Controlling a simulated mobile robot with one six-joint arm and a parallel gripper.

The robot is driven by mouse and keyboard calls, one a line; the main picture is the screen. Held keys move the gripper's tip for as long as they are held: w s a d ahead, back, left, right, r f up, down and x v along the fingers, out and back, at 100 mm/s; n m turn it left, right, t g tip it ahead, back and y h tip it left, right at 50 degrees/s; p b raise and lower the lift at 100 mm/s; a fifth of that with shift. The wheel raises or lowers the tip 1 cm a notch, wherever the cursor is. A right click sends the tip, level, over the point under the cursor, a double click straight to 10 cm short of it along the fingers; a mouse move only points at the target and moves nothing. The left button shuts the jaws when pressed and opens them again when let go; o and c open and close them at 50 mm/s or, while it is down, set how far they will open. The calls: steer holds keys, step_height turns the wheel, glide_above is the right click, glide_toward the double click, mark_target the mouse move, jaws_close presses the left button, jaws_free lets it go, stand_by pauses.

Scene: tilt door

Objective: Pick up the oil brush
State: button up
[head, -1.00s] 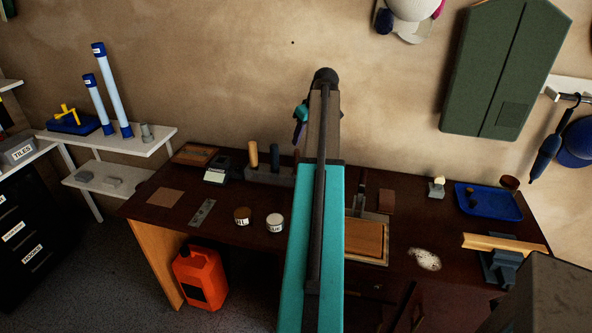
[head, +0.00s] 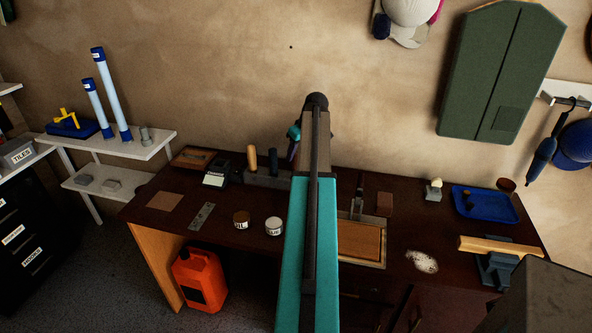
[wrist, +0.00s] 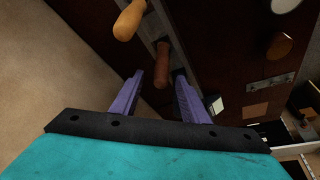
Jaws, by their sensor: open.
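My gripper (head: 293,148) is mostly behind my arm in the head view, close above the tool rack (head: 265,178) at the back of the bench. In the wrist view my gripper (wrist: 159,78) has its purple fingers apart, with nothing between them in contact that I can make out. A reddish-brown handle (wrist: 162,62) shows just beyond the fingertips, and a lighter wooden handle (wrist: 130,20) stands to its upper left. The rack holds a tan handle (head: 253,158) and a dark handle (head: 274,158) in the head view. Brush bristles are hidden, so I cannot tell which handle is the oil brush.
Two tins, one brown-lidded (head: 241,217) and one white-lidded (head: 274,225), stand in front of the rack. A small device (head: 217,175) stands left of it. A framed wooden board (head: 360,240) lies right of my arm. The wall is close behind the rack.

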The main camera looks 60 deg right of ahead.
steer(key=shift+w+f, duration=0.25)
steer(key=shift+f, duration=0.35)
steer(key=shift+f, duration=0.1)
steer(key=p+x, duration=0.2)
steer(key=x, duration=0.3)
stand_by(0.3)
stand_by(0.3)
jaws_close()
